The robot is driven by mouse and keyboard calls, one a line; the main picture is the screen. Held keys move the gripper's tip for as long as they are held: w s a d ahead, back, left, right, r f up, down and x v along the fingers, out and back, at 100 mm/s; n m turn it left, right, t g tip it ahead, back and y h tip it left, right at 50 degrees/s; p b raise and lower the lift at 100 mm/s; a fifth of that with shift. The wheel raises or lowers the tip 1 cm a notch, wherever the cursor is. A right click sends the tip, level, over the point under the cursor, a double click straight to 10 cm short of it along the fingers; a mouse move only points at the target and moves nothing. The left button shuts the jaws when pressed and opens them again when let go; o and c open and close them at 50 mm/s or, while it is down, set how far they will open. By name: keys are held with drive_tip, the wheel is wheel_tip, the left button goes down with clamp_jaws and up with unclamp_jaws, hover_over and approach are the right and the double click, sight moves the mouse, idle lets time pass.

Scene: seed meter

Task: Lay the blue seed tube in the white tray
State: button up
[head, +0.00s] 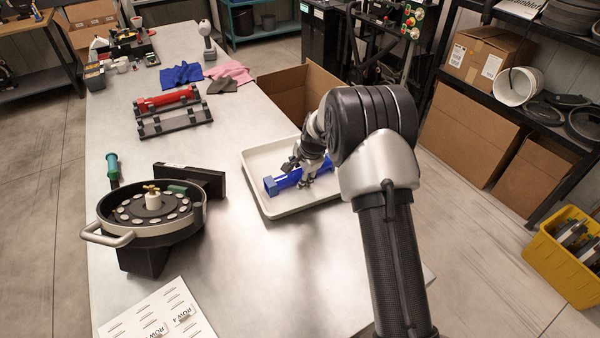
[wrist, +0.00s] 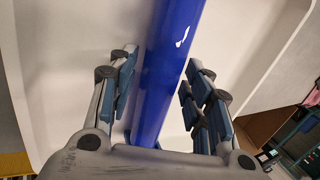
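The blue seed tube (head: 286,181) lies in the white tray (head: 268,206), slanting across its floor. In the wrist view the glossy blue tube (wrist: 168,70) runs up between my fingers, with the pale tray (wrist: 85,35) around it. My gripper (head: 303,174) is down at the tube inside the tray. In the wrist view my gripper (wrist: 160,75) has one finger on each side of the tube. A strip of pale tray shows between the left finger and the tube, so the fingers look open around it. My gripper hides part of the tube in the head view.
A round seed meter (head: 150,205) with a handle stands left of the tray, beside a black block (head: 190,180). A red tube (head: 166,101) lies in a dark cradle (head: 176,123) farther back. A cardboard box (head: 290,95) stands behind the tray. The bench front is mostly clear.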

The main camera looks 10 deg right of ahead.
drive_tip(key=shift+o, duration=0.5)
drive_tip(key=shift+r, duration=0.15)
drive_tip(key=s+r+n+p, duration=0.2)
drive_tip(key=s+r, duration=0.4)
drive_tip(key=r, duration=0.4)
drive_tip(key=s+r+n+p, duration=0.1)
drive_tip(key=s+r, duration=0.5)
drive_tip(key=r, duration=0.5)
drive_tip(key=s+a+r+n, duration=0.1)
drive_tip(key=s+r+n, duration=0.3)
drive_tip(key=s+r, duration=0.45)
drive_tip(key=s+f+n+h, duration=0.1)
drive_tip(key=s+n, duration=0.6)
drive_tip(key=s, duration=1.6)
drive_tip(key=shift+s+d+f, duration=0.25)
